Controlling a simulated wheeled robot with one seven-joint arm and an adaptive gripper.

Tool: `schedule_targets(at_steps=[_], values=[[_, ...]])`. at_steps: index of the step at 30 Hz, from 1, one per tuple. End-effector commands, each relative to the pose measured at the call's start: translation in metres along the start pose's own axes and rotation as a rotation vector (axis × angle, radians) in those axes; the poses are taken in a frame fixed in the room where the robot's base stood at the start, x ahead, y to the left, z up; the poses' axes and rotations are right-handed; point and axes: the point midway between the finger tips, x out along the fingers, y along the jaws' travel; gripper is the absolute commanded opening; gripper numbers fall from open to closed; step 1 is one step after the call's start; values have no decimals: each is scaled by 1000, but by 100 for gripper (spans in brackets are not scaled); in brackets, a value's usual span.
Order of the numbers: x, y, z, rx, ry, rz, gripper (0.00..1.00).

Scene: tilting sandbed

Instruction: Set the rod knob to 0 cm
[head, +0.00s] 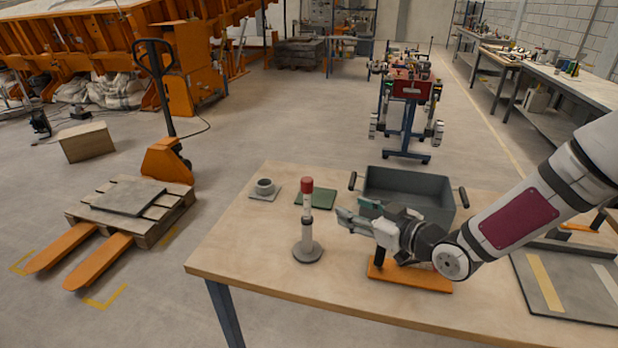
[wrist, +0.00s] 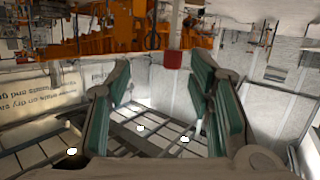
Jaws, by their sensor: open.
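An upright pale rod (head: 307,232) with a red cap (head: 307,185) and a dark collar partway up stands on a round grey base (head: 307,254) on the table. I cannot tell which part is the knob, and no scale marks are readable. My gripper (head: 352,214) is open and empty, to the right of the rod and apart from it, at about the height of its upper half. In the wrist view, a red block that looks like the cap (wrist: 173,60) shows beyond the gap between my green-padded fingers (wrist: 162,88).
On the wooden table (head: 235,255) are a grey bin (head: 408,190) behind my gripper, an orange plate (head: 412,276) below my arm, a green pad (head: 316,198) and a small grey cup (head: 264,187). The table's front left is clear. A pallet truck (head: 165,160) stands beyond the left edge.

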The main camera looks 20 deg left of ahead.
Motion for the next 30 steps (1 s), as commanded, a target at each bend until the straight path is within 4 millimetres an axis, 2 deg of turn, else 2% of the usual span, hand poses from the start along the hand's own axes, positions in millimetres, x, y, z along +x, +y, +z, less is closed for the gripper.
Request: schedule_targets(at_steps=[6,11,14,30], values=[[8,-16,-15,72,199,-38,48],[12,-18,-20,83,240,-43,48],[21,-18,-22,82,242,-43,48],[116,-22,-46,81,240,-43,48]])
